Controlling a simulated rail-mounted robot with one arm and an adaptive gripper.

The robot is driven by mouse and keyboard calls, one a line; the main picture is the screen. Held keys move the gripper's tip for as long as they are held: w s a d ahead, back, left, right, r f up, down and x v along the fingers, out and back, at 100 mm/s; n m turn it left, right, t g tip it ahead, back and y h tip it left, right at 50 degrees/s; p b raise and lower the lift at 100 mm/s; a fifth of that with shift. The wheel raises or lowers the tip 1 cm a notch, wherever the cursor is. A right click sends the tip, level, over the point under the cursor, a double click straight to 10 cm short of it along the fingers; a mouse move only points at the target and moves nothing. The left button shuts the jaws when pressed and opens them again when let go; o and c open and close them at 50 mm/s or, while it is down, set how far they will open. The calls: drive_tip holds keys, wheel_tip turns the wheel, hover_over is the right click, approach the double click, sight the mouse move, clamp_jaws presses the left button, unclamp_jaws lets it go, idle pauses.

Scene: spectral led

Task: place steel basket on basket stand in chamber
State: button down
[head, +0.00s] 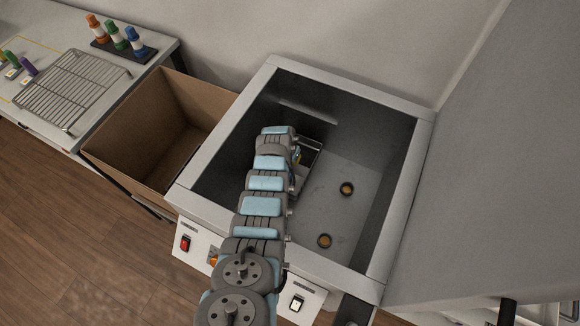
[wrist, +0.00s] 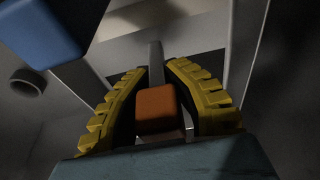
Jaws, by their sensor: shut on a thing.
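The chamber (head: 190,200) is an open-topped grey box. My arm reaches down into it, with my gripper (head: 298,154) low inside on the left. The steel basket (head: 313,158) shows only in part just right of the gripper; my arm hides the rest. In the wrist view my gripper's yellow fingers (wrist: 157,66) are closed in on both sides of an orange block (wrist: 156,108) with a grey metal bar beyond it, which looks like the basket's handle. I cannot make out the basket stand, nor whether the basket rests on anything.
Two round brass-coloured fittings (head: 347,188) are on the chamber's bare floor at the right. The large grey lid (head: 500,160) stands open at the right. An open cardboard box (head: 150,125) is to the left, beside a bench with a wire rack (head: 72,90) and coloured bottles (head: 117,36).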

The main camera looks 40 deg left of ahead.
drive_tip(key=shift+f+b, duration=1.6)
drive_tip(key=shift+f, duration=0.35)
drive_tip(key=shift+r, duration=0.1)
drive_tip(key=c, duration=1.1)
unclamp_jaws()
drive_tip(key=p+v, duration=0.7)
drive_tip(key=p, duration=0.1)
drive_tip(key=shift+a+r, duration=0.1)
drive_tip(key=shift+r, duration=0.05)
drive_tip(key=p+v, duration=0.4)
drive_tip(key=shift+s+r+p, duration=0.15)
drive_tip(key=shift+r+p, duration=0.2)
